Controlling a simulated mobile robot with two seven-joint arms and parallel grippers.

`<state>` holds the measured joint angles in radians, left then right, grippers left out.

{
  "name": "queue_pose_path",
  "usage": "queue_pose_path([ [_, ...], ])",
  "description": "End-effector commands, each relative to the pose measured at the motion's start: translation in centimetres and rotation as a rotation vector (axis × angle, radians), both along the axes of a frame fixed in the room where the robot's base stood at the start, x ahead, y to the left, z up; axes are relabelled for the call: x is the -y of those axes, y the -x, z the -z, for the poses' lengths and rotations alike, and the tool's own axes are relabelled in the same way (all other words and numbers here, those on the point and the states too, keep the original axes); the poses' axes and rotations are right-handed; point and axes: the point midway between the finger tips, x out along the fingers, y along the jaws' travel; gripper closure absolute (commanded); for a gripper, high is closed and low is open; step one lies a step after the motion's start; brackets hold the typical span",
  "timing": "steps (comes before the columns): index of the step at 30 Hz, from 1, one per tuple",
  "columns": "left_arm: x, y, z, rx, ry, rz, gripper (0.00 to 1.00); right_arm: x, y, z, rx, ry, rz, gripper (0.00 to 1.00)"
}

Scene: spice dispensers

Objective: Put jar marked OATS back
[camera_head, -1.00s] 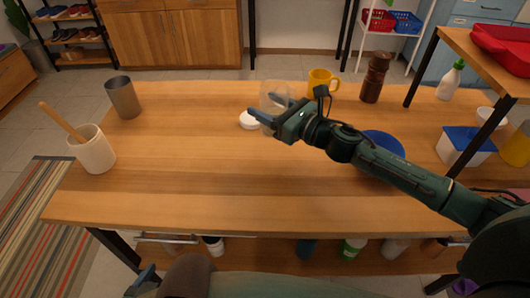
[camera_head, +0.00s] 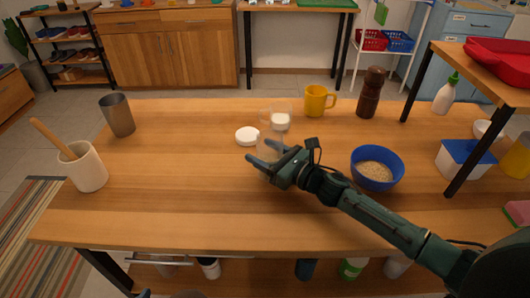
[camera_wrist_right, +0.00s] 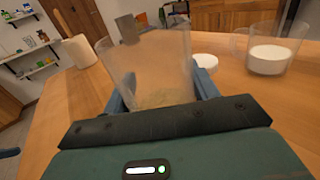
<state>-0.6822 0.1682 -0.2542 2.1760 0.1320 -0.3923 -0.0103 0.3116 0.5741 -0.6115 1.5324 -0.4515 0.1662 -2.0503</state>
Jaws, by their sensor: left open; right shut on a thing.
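My right gripper (camera_head: 262,153) is shut on a clear jar (camera_head: 268,141), near the middle of the table. In the right wrist view the jar (camera_wrist_right: 155,62) stands between the fingers, with a little pale grain at its bottom; I can read no label. A round white lid (camera_head: 247,136) lies on the table just behind and left of the gripper; it also shows in the right wrist view (camera_wrist_right: 206,61). A blue bowl (camera_head: 376,168) with oat-like grain stands right of the gripper. Of my left gripper (camera_head: 145,294) only a tip shows at the bottom edge.
A clear measuring cup (camera_wrist_right: 270,58) with white contents stands close behind the jar. A yellow mug (camera_head: 318,100) and a brown mill (camera_head: 371,92) stand farther back. A metal cup (camera_head: 117,115) and a crock (camera_head: 83,170) are at left. The front left table is clear.

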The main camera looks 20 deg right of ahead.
Motion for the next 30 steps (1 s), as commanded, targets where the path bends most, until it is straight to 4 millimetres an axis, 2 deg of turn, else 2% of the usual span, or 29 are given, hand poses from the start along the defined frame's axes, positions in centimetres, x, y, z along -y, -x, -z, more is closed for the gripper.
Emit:
queue_pose_path([
  [1,0.0,0.0,0.3,0.0,0.003,-0.001,0.14,0.0,0.0,0.3,0.002,-0.001,0.0,0.71],
  [2,0.0,0.0,0.2,0.0,0.004,-0.001,0.14,0.0,0.0,0.2,0.0,0.0,0.0,0.39],
  [9,0.0,-0.1,0.0,0.003,0.005,-0.002,0.14,0.0,0.0,0.2,0.0,0.0,0.001,0.2],
  [20,0.0,-0.1,-0.4,0.005,0.0,-0.001,0.14,0.2,0.2,-0.1,-0.002,0.001,0.001,0.19],
  [30,0.1,0.0,0.4,-0.001,0.012,-0.002,0.14,4.2,5.8,0.2,-0.005,0.002,0.001,0.19],
])
